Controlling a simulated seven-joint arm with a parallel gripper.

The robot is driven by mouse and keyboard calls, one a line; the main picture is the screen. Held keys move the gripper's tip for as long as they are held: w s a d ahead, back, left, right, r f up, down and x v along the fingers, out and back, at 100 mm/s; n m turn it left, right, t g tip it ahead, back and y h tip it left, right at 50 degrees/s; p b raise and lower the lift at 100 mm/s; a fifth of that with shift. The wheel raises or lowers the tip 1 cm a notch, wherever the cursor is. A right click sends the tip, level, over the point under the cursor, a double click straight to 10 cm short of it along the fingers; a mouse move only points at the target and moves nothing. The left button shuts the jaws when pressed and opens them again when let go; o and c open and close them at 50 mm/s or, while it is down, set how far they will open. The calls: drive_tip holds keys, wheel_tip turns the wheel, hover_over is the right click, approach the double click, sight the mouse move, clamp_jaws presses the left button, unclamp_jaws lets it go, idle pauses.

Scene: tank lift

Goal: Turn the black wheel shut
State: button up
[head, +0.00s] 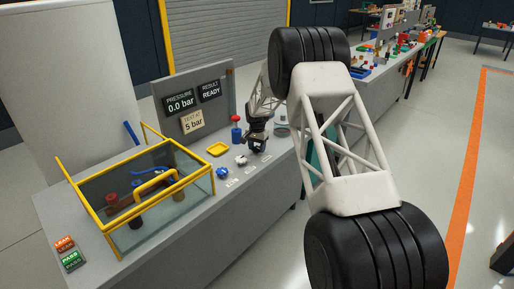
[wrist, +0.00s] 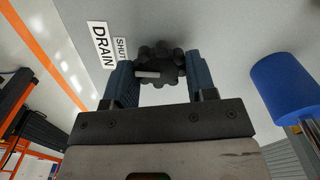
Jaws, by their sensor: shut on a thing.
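The black wheel (wrist: 172,58) has a lobed rim and a pale bar mark (wrist: 148,74) on its face. In the wrist view it sits between the two blue-grey fingers of my gripper (wrist: 155,78), which is shut on it. The bar lies nearly level in that view, its free end to the left. A SHUT label (wrist: 121,49) and a DRAIN label (wrist: 102,46) are on the grey surface left of the wheel. In the head view my gripper (head: 258,149) is down at the bench top, and the wheel is mostly hidden there.
A yellow-framed glass tank (head: 150,196) stands on the grey bench to the left. The panel (head: 205,103) behind reads pressure 0.0 bar. A blue cylinder (wrist: 283,92) is at right.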

sight(257, 148)
drive_tip(key=shift+r, duration=0.1)
idle(0.3)
drive_tip(key=o, duration=0.9)
drive_tip(key=shift+r, duration=3.85)
